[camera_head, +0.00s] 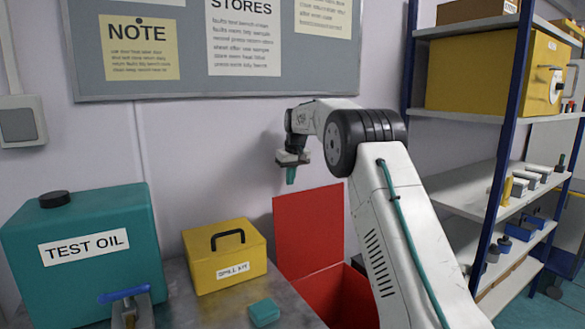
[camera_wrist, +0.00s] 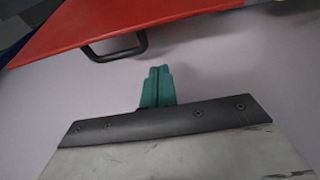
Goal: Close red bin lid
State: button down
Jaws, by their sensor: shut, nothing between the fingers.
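The red bin (camera_head: 350,297) stands open on the floor beside the bench, partly hidden behind my arm. Its red lid (camera_head: 308,230) is raised, standing near upright close to the wall. In the wrist view the lid (camera_wrist: 75,30) crosses the top left, with a black handle (camera_wrist: 120,50) on the edge nearer my fingers. My gripper (camera_head: 291,177) is above the lid's top edge, near its left end. Its teal fingers (camera_wrist: 157,75) are together and empty, pointing toward the lid, with a visible gap to the handle. The handle is hidden in the head view.
A metal bench (camera_head: 205,305) at the left holds a teal test oil can (camera_head: 75,275), a yellow spill kit box (camera_head: 225,262) and a small teal block (camera_head: 264,312). Shelving (camera_head: 460,190) stands at the right. The wall (camera_head: 225,150) is close behind my gripper.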

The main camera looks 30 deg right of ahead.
jog(key=shift+s+f, duration=0.6)
jog(key=shift+s, duration=0.25)
jog(key=shift+s+f, duration=0.55)
jog(key=shift+s, duration=0.3)
jog(key=shift+d, duration=0.1)
